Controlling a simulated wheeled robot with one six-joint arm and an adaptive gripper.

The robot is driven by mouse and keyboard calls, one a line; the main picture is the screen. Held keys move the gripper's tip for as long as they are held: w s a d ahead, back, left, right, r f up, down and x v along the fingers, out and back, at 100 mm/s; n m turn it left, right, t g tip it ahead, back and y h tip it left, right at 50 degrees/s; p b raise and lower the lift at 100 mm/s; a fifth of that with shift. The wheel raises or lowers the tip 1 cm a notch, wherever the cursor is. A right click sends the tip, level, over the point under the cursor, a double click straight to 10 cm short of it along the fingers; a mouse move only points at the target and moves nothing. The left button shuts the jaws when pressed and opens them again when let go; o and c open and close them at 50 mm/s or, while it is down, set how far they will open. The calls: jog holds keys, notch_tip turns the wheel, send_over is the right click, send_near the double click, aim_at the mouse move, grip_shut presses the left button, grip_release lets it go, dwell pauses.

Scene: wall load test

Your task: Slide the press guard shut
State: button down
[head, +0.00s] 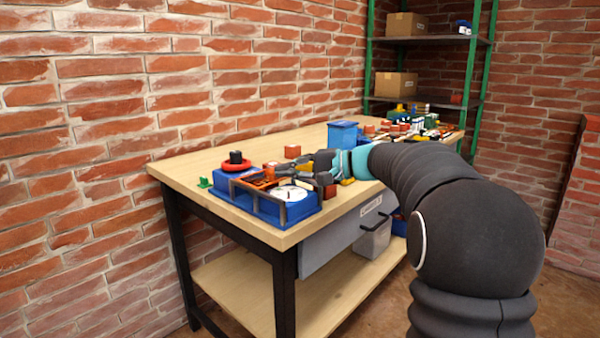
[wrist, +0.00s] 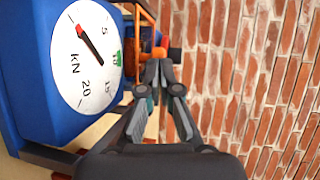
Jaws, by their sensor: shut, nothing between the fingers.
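The press (head: 243,202) is a blue unit at the near left end of the bench. Its white round dial (head: 291,194) faces up; in the wrist view the dial (wrist: 87,57) is marked kN, with a dark and red needle. The guard (head: 260,178) is an orange frame over the press, left of the dial; part of it (wrist: 146,22) shows at the top of the wrist view. My gripper (head: 284,170) is shut and empty. In the wrist view its fingertips (wrist: 159,72) are close to an orange piece of the guard; I cannot tell if they touch.
A blue bin (head: 342,134) and several small blocks lie farther along the bench (head: 190,166). A brick wall (head: 100,120) runs behind it, and a green-framed shelf (head: 425,41) stands at the back.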

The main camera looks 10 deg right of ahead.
jog(key=shift+r, duration=0.15)
jog(key=shift+s+d, duration=0.1)
jog(key=shift+d, duration=0.15)
jog(key=v, duration=1.3)
jog(key=s+d+f+m+g+h, duration=0.1)
jog(key=s+f+h, duration=0.25)
jog(key=f, duration=0.55)
jog(key=s+d+f+m+g+h, duration=0.1)
jog(key=s+f+m+h, duration=0.2)
jog(key=f, duration=0.5)
jog(key=s+a+f+n+h, duration=0.1)
jog(key=s+a+n+h, duration=0.1)
jog(key=s, duration=0.6)
jog(key=s+a+f+n+h, duration=0.2)
jog(key=s+a+n+h, duration=0.1)
jog(key=s, duration=0.5)
jog(key=s+a+f+n+h, duration=0.2)
jog(key=s+a+n, duration=0.2)
jog(key=s, duration=0.5)
jog(key=shift+a+h, duration=0.25)
jog(key=shift+h, duration=0.1)
